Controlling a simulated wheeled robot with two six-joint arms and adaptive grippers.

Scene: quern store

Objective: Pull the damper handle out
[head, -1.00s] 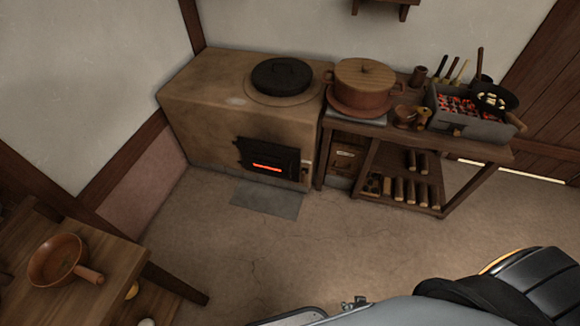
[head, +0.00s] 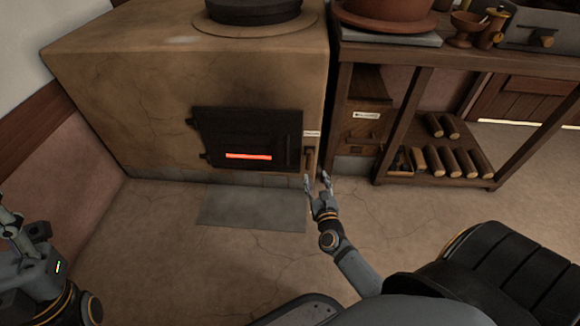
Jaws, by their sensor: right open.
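A small upright wooden handle (head: 309,160) sits at the right front edge of the clay stove (head: 120,90), beside the iron fire door (head: 247,139), under a small white label too small to read. It looks like the damper handle. My right gripper (head: 317,178) is open and empty, its fingers pointing up toward the handle from just below it in the picture. I cannot tell whether they touch it. My left arm is at the lower left edge, its gripper (head: 10,218) partly cut off, so its jaws are unclear.
A wooden bench (head: 400,50) with pots stands right of the stove, with several logs (head: 450,162) on its lower shelf. A labelled wooden box front (head: 364,125) is under the bench. A grey slab (head: 250,208) lies on the floor before the stove. The floor ahead is clear.

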